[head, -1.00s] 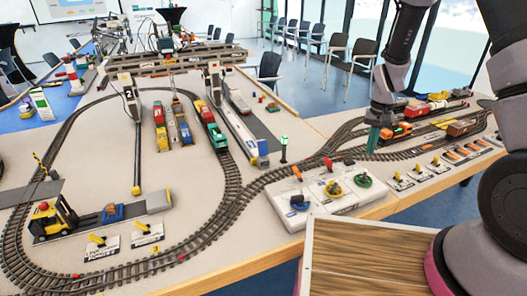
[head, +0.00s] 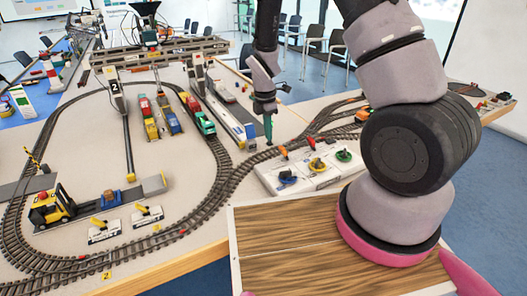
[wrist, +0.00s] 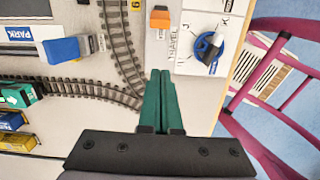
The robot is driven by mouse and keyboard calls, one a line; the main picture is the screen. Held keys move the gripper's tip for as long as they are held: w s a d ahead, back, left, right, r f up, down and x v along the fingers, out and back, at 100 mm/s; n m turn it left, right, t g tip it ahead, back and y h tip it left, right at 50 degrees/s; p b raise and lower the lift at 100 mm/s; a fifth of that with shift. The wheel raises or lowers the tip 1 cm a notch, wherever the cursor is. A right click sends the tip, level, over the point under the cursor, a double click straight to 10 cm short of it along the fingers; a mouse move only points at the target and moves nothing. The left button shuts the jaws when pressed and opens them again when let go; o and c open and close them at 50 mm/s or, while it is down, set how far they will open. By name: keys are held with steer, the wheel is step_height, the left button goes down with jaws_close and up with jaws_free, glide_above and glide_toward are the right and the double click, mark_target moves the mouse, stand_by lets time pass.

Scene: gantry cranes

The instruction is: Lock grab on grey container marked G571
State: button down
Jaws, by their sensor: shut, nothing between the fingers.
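My gripper (head: 268,128) points down above the table, just behind the white control panel. Its green fingers (wrist: 160,95) are together and empty. The panel (head: 262,181) carries a blue knob (head: 287,176), a yellow knob (head: 317,164), a green knob (head: 343,155) and an orange lever (head: 283,152). In the wrist view the blue knob (wrist: 208,47) and the lever (wrist: 160,18), beside the word TRAVEL, lie ahead of the fingertips. The gantry crane (head: 165,52), with a leg marked 2, stands at the back. I cannot make out its grab or any G571 marking.
Red-yellow (head: 147,118), blue-yellow (head: 168,113) and green-red (head: 199,114) wagons stand in the track loop. A blue-fronted truck (head: 246,138) is near my gripper. A forklift (head: 52,207) is at left. A wooden-topped surface (head: 290,232) is in front.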

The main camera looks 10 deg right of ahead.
mark_target(285, 154)
steer(key=shift+a, duration=0.25)
steer(key=shift+f, duration=0.1)
steer(key=f, duration=0.6)
steer(key=d+f, duration=0.1)
steer(key=f, duration=0.3)
steer(key=shift+w+d, duration=0.1)
steer(key=shift+w, duration=0.05)
steer(key=shift+w+d+r, duration=0.2)
steer(key=shift+d+r, duration=0.15)
steer(key=shift+d, duration=0.2)
steer(key=shift+w+d+r, duration=0.2)
steer(key=shift+d+r, duration=0.15)
steer(key=shift+d, duration=0.2)
steer(key=shift+w+d+r, duration=0.15)
steer(key=shift+d+r, duration=0.05)
steer(key=shift+d, duration=0.3)
